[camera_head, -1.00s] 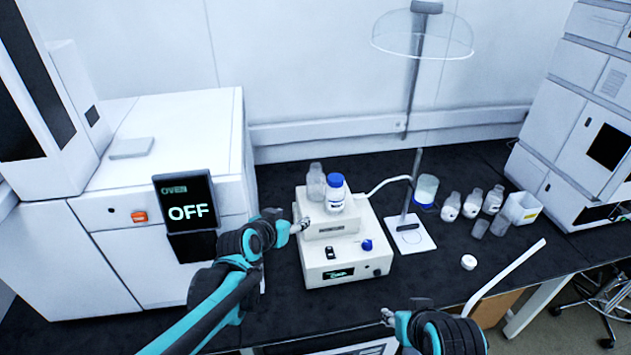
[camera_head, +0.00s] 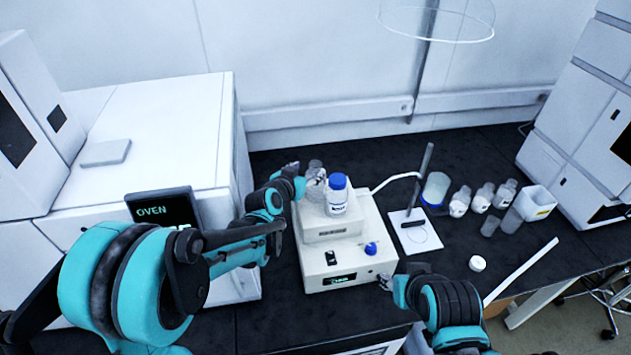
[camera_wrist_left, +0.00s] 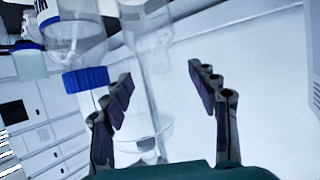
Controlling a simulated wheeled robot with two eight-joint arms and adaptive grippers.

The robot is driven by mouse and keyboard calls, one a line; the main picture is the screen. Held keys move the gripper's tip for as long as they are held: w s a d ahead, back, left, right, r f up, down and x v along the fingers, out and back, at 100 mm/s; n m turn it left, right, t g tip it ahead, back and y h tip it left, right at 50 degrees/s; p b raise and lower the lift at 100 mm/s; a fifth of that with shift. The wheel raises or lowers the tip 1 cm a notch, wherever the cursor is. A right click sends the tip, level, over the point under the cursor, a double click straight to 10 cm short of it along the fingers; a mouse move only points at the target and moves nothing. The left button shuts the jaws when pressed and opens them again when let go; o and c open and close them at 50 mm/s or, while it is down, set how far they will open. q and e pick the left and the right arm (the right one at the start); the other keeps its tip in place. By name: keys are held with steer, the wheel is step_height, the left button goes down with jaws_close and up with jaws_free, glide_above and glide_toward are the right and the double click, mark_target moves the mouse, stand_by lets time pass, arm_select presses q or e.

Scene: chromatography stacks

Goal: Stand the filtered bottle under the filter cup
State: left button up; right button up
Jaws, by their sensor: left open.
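A clear bottle (camera_head: 316,168) stands at the back left on top of the white bench unit (camera_head: 318,262), beside a blue-capped bottle (camera_head: 338,196). My left gripper (camera_head: 316,180) is at the clear bottle, overlapping it in the head view. In the left wrist view the open fingers (camera_wrist_left: 168,100) have clear glass between and behind them; I cannot tell whether they touch it. A blue cap or collar (camera_wrist_left: 86,79) shows left of the fingers there. My right gripper (camera_head: 386,283) is near the unit's front right corner; its jaws are too small to read. I cannot tell which vessel is the filter cup.
Several small bottles (camera_head: 483,198) and a white bin (camera_head: 537,203) are farther right. A white cap (camera_head: 477,263) lies on the black bench.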

mark_target(313, 169)
arm_select(q)
steer(key=x, duration=0.4)
steer(key=b+x, duration=0.1)
steer(key=x, duration=0.1)
steer(key=shift+s+d+f, duration=0.1)
steer(key=shift+s+d, duration=0.1)
steer(key=shift+d, duration=0.1)
steer(key=shift+s, duration=0.1)
jaws_close()
